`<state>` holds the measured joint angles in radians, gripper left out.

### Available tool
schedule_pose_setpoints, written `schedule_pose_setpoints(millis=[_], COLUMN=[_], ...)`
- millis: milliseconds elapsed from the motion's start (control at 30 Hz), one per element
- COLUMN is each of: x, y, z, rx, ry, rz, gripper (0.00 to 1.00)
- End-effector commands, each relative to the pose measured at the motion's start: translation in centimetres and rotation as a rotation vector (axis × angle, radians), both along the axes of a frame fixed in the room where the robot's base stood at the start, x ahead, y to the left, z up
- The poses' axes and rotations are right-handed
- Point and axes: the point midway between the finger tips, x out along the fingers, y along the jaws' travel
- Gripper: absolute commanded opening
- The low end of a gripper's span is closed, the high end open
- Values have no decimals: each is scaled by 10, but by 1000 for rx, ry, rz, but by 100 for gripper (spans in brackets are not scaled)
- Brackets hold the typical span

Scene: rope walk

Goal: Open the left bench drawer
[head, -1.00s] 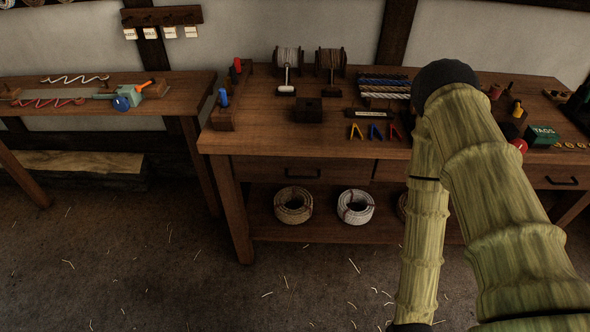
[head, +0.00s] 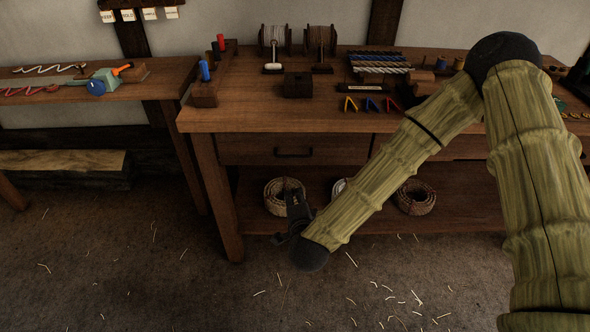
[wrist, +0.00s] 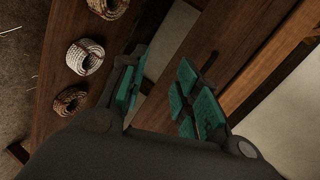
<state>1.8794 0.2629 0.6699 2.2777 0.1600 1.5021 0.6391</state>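The left bench drawer (head: 250,150) is a brown wooden front under the bench top, with a dark bar handle (head: 293,152). It looks closed, flush with the bench. My gripper (head: 287,222) is in front of the bench, lower than the drawer handle and over part of a rope coil on the low shelf. In the wrist view, my gripper (wrist: 158,95) has its two teal-padded fingers spread apart with nothing held between them. A dark bar that looks like the handle (wrist: 209,61) shows beyond the right finger, apart from it.
The bench top (head: 240,118) bears spools, rope hanks and coloured clips. Rope coils sit on the low shelf (head: 330,185), including one at the right (head: 414,197). A second bench (head: 85,92) stands at left. The straw-strewn floor (head: 150,280) in front is open.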

Motion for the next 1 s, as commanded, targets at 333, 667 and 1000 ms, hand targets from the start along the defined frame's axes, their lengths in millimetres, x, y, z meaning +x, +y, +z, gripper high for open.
schedule_pose_setpoints(millis=[333,667,1000], x=[45,86,133], y=[3,3,3], z=[64,55,45], rx=[217,214,213], ry=[-171,-171,-169], rz=[-187,-186,-184], gripper=[32,32,32])
